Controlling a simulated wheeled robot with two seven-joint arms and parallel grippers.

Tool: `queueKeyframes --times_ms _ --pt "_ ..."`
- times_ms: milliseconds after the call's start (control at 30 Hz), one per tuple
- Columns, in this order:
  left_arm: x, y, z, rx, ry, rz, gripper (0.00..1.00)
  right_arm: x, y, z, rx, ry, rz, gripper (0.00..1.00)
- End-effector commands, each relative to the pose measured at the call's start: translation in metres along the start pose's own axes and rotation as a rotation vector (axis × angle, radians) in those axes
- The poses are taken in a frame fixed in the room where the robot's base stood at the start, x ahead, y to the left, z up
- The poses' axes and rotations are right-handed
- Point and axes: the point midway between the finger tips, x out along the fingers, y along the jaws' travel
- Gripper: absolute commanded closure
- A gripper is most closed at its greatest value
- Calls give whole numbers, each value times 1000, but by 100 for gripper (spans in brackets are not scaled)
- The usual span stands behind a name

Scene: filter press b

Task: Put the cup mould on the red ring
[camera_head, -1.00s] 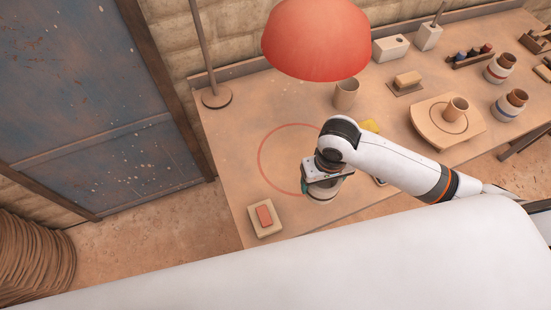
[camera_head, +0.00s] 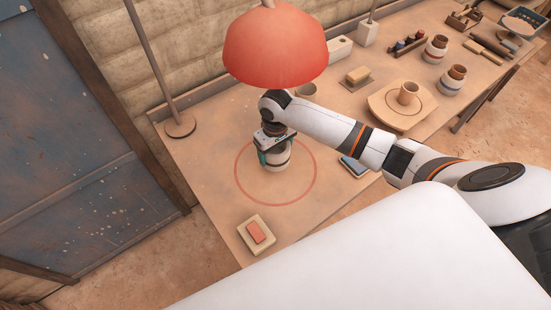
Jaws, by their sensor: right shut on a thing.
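The cup mould (camera_head: 275,162) is a short, pale round piece with a dark band, held below my right gripper (camera_head: 274,148). My right gripper is shut on it and hides its top. The red ring (camera_head: 314,184) is a thin circle drawn on the table. The mould appears upright inside the ring's outline, near its middle. I cannot tell whether its base touches the table. My left gripper is not in view.
A red lamp (camera_head: 275,48) hangs over the back of the table, close to my right arm. A small tray with a red block (camera_head: 255,232) lies at the front edge. The table left of the ring is clear.

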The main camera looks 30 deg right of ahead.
Motion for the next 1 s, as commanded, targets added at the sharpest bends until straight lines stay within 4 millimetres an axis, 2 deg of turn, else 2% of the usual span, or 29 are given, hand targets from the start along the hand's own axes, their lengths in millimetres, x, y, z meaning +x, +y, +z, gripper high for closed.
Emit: queueKeyframes --times_ms 300,700,733,833,1000 --pt "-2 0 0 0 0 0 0 38 0 0 1 0 0 55" --pt "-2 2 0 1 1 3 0 44 0 0 0 -2 0 55" --pt "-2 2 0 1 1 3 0 45 0 0 0 -1 0 19" --pt "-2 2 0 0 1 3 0 44 0 0 0 -1 -1 3" --pt "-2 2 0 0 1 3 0 44 0 0 0 -1 -1 1"
